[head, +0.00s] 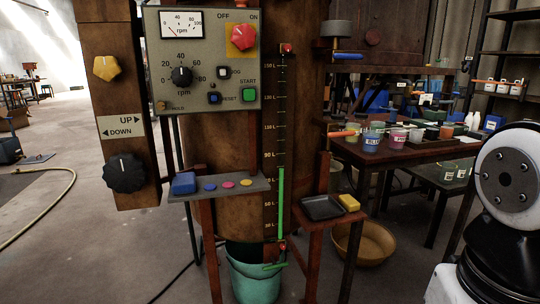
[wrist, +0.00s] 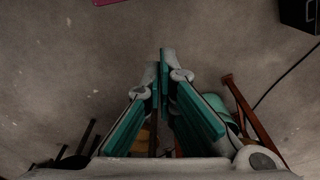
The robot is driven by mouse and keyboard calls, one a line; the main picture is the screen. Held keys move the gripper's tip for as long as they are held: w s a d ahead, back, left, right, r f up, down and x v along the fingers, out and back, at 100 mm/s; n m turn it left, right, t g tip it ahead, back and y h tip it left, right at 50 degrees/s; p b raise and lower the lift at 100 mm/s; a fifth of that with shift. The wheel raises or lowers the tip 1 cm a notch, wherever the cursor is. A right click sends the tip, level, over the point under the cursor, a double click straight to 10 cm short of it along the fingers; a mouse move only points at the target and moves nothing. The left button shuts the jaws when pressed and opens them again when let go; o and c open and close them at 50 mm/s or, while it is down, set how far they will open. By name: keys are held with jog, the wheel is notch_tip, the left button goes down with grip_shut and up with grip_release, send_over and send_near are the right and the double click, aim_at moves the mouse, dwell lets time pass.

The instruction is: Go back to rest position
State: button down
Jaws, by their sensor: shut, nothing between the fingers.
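My gripper (wrist: 159,80) shows in the wrist view, with its teal-padded fingers drawn together and nothing between them. It is over grey floor (wrist: 80,60), apart from anything it could hold. In the head view the gripper itself is out of sight. Part of my own arm (head: 505,190), white and black, stands folded at the right edge. The brown vat (head: 222,135) stands upright in the middle of the head view, with a control panel (head: 207,95) on its front.
A small shelf (head: 218,189) with a blue block and coloured discs juts from the vat. A teal bucket (head: 254,280) stands below. A side stand (head: 320,226) holds a black tray and yellow sponge. Tables with cups are behind at right. Open floor lies at left, with a hose (head: 60,195).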

jog(key=s+n, duration=0.1)
jog(key=s, duration=0.5)
notch_tip(320, 180, up, 34)
jog(key=n+t+p, duration=0.1)
jog(key=t+p, duration=0.2)
jog(key=p, duration=2.9)
jog(key=shift+w+d+t, duration=0.25)
jog(key=shift+d+t, duration=0.05)
jog(key=shift+d, duration=0.1)
jog(key=shift+a, duration=0.1)
